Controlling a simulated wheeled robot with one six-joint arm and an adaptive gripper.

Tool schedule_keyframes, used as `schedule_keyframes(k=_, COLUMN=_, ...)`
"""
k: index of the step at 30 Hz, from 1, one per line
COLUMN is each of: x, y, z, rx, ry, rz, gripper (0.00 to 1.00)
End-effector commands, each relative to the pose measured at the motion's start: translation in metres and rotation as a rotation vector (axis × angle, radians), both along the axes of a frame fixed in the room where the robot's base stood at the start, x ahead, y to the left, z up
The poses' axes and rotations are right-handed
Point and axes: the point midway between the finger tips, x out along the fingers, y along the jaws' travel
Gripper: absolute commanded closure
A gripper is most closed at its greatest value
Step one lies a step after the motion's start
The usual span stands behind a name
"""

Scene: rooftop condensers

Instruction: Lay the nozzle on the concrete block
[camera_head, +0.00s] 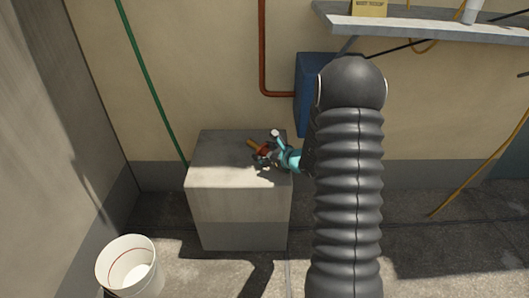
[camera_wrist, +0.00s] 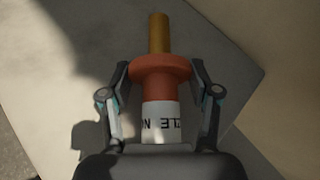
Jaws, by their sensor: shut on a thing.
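The nozzle (camera_wrist: 160,78) has a brass tip, an orange-red collar and body, and a white band with dark lettering, partly cut off by my gripper. In the wrist view my gripper (camera_wrist: 161,92) has one finger on each side of it and is shut on it. In the head view the nozzle (camera_head: 256,147) shows small over the top of the concrete block (camera_head: 215,157), with my gripper (camera_head: 268,156) around its rear part. The block is a pale grey box against the wall. I cannot tell whether the nozzle touches the block's top.
A white bucket (camera_head: 128,268) stands on the floor at the lower left. A blue box (camera_head: 312,85) is on the wall behind my arm, with a red-brown pipe (camera_head: 263,50) running to it. A shelf (camera_head: 430,28) juts out at the upper right. The block's left top is clear.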

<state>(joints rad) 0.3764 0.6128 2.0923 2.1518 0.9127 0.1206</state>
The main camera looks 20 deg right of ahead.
Motion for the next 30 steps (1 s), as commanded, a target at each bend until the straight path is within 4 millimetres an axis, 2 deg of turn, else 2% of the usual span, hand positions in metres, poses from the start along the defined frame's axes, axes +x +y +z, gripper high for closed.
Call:
schedule_keyframes(k=1, x=0.0, y=0.0, z=-0.002, rx=0.0, ry=0.0, rz=0.0, gripper=0.79)
schedule_keyframes(k=2, x=0.0, y=0.0, z=-0.002, rx=0.0, ry=0.0, rz=0.0, gripper=0.36)
schedule_keyframes(k=4, x=0.0, y=0.0, z=-0.001, rx=0.0, ry=0.0, rz=0.0, gripper=0.19)
schedule_keyframes(k=5, x=0.0, y=0.0, z=-0.001, rx=0.0, ry=0.0, rz=0.0, gripper=0.14)
schedule_keyframes(k=18, x=-0.001, y=0.0, z=0.004, rx=0.0, ry=0.0, rz=0.0, gripper=0.14)
schedule_keyframes(k=23, x=-0.022, y=-0.011, z=0.012, rx=-0.001, ry=-0.001, rz=-0.003, gripper=0.14)
schedule_keyframes(k=30, x=-0.064, y=-0.029, z=0.03, rx=0.0, ry=0.0, rz=-0.003, gripper=0.14)
